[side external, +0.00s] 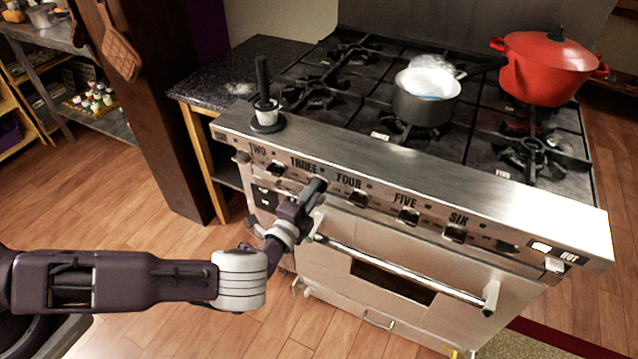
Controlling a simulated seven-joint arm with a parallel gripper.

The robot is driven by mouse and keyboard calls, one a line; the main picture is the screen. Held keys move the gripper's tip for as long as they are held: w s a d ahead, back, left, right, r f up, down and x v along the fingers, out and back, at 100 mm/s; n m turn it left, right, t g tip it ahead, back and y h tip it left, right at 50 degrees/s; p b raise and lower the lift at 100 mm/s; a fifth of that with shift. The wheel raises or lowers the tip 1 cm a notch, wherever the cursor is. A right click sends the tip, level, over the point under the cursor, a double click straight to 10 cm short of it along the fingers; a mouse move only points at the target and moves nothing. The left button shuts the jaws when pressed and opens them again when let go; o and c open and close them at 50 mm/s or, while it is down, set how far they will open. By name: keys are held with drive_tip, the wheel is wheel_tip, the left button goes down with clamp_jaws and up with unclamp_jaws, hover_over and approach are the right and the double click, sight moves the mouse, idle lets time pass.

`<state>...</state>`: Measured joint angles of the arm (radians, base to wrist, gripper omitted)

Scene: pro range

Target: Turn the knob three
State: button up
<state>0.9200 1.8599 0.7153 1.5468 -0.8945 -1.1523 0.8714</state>
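The knob panel on the front of the steel stove carries the label THREE (303,165). The place below and slightly right of that label is covered by my gripper (314,188), so I cannot clearly see knob three. My gripper's tip is at the panel there, angled up and right from the wrist. I cannot tell whether it touches the knob or whether its fingers are open or shut. The knob to the left (275,168), nearest the label TWO, and the knob under FOUR (358,198) are visible on either side.
The oven door handle (400,272) runs just below my gripper. Knobs under FIVE (408,215) and SIX (455,233) lie to the right. A saucepan (422,108) and a red pot (545,75) stand on the burners. A pepper mill-like object (265,105) stands on the stove's front left ledge.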

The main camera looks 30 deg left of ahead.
drive_tip(key=shift+o, duration=0.3)
drive_tip(key=shift+s, duration=0.1)
drive_tip(key=s, duration=0.4)
drive_tip(key=shift+s, duration=0.4)
drive_tip(key=shift+w+r, duration=0.1)
